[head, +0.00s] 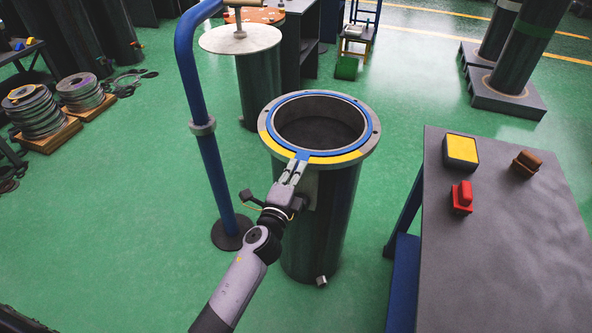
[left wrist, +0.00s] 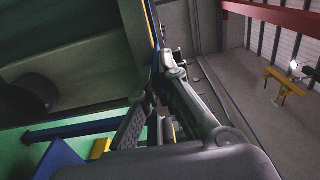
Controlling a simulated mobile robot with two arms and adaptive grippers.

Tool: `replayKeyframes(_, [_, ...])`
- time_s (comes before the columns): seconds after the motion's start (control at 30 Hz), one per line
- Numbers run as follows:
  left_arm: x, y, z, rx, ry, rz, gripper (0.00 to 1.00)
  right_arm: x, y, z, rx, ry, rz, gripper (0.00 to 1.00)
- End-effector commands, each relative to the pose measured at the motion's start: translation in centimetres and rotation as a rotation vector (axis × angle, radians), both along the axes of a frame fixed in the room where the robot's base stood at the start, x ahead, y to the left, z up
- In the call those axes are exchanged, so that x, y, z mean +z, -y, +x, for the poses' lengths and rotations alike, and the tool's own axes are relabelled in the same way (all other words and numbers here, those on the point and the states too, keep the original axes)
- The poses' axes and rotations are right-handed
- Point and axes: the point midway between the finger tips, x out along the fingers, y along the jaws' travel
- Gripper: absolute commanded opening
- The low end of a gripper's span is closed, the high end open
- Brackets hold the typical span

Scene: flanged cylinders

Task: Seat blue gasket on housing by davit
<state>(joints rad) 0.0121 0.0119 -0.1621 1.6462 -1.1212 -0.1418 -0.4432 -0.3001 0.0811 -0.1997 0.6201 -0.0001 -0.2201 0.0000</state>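The housing (head: 325,225) is a dark upright cylinder with a grey flange around its open top. Part of the flange's front is yellow (head: 345,158). The blue gasket (head: 366,126) is a flat ring around the opening, over the flange and roughly centred; I cannot tell whether it fully touches. My left gripper (head: 298,163) is at the flange's front edge, its fingers closed on a small blue tab of the gasket. In the left wrist view the fingers (left wrist: 165,80) meet at a thin edge. The davit (head: 205,150) is a blue post left of the housing. My right gripper is out of view.
A grey table (head: 500,260) at right carries a yellow-topped box (head: 461,150), a red piece (head: 462,197) and a brown piece (head: 526,163). A cylinder with a pale round lid (head: 240,40) stands behind the davit. Stacked rings (head: 35,115) lie at left. Green floor is open between.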

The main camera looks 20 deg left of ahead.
Motion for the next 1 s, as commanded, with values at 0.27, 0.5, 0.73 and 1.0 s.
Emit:
replayKeyframes(0.27, [-0.06, 0.02, -0.02, 0.000, -0.001, 0.000, 0.00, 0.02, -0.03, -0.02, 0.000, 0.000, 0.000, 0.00])
replayKeyframes(0.5, [-0.08, 0.02, -0.02, 0.000, -0.002, 0.000, 0.21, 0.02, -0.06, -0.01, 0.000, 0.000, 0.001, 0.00])
replayKeyframes(0.73, [-0.08, 0.01, -0.02, 0.000, -0.002, 0.000, 0.28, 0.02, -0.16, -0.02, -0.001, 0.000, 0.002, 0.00])
replayKeyframes(1.0, [-0.21, -0.02, -0.56, 0.000, -0.004, 0.000, 0.28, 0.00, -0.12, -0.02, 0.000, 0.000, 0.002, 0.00])
